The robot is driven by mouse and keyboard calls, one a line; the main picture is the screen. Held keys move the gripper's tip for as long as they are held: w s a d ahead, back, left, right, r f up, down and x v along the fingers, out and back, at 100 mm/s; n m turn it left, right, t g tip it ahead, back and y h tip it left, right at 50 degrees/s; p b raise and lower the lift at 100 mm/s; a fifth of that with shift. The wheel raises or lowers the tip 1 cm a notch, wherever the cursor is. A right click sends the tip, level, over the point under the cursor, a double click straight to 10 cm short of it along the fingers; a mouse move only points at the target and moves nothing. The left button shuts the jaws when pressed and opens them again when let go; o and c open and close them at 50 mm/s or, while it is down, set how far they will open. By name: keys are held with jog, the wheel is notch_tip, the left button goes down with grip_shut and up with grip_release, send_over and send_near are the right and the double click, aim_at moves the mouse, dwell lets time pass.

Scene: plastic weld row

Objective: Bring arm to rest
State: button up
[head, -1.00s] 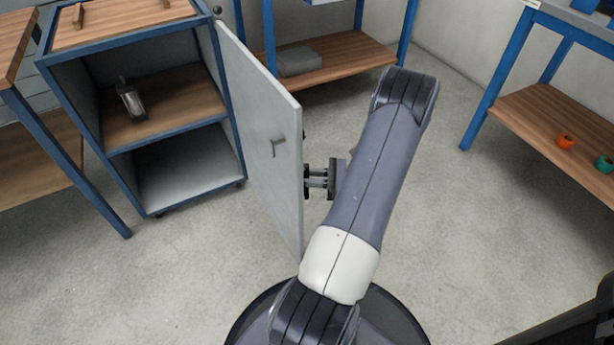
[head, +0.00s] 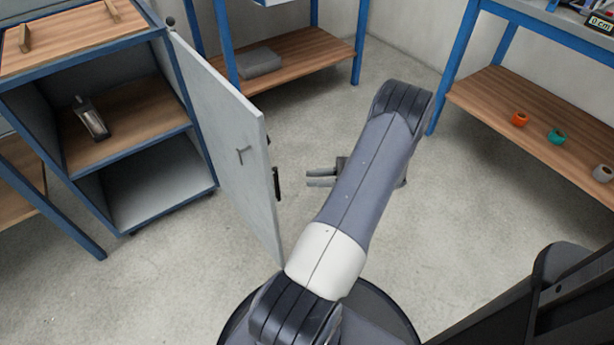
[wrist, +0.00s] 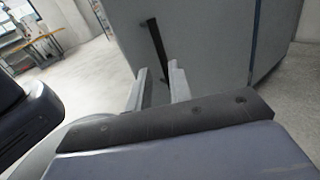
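My arm reaches up through the middle of the head view, folded back at its far elbow. My gripper (head: 318,178) shows left of the forearm, partly hidden by it. Its two fingers point left at the open cabinet door (head: 222,135), with a gap of floor between them and the door. In the wrist view, my gripper (wrist: 160,88) has its fingers apart with nothing between them. The door's dark bar handle (head: 276,183) stands free of the fingers; it also shows beyond them in the wrist view (wrist: 158,50).
A grey block (head: 260,62) lies on a low shelf behind. A right-hand bench shelf (head: 520,100) holds small coloured rings. Floor right of the arm is clear.

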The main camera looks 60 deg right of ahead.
aim_at(276, 180)
jog(key=b+x, duration=0.2)
jog(key=x, duration=0.8)
jog(key=shift+w+a, duration=0.3)
jog(key=shift+w, duration=0.1)
